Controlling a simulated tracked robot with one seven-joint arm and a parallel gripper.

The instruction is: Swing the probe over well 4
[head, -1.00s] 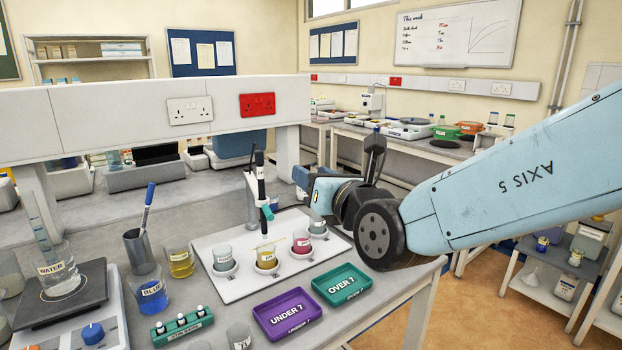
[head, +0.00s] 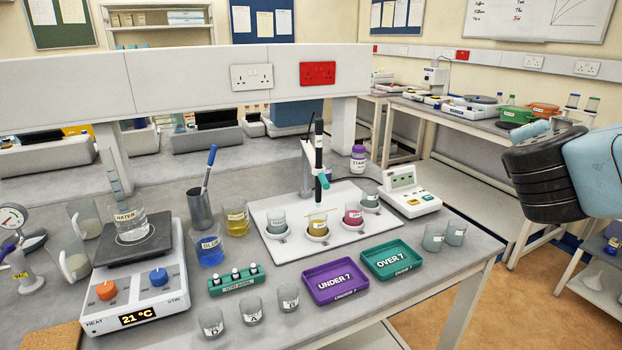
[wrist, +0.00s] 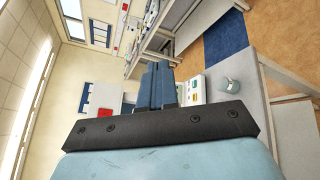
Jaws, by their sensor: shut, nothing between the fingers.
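The probe (head: 319,150) is a black and white upright stick on a stand, with a green handle (head: 323,181). It stands at the white well board (head: 270,205). Its lower end is by the yellow cup (head: 318,225), second from the left; whether it dips in is too small to tell. A grey cup (head: 277,222) is to the left, a pink cup (head: 353,217) to the right, and another grey cup (head: 370,200) at the far right. I cannot read well numbers. My gripper (wrist: 159,70) has its blue fingers shut and empty, well right of the probe.
A white meter (head: 408,192) stands right of the board, with a purple-capped bottle (head: 358,159) behind. Purple (head: 340,281) and green (head: 391,260) trays lie in front. Loose beakers (head: 434,237) stand at the right edge. A hotplate (head: 135,290) is at left.

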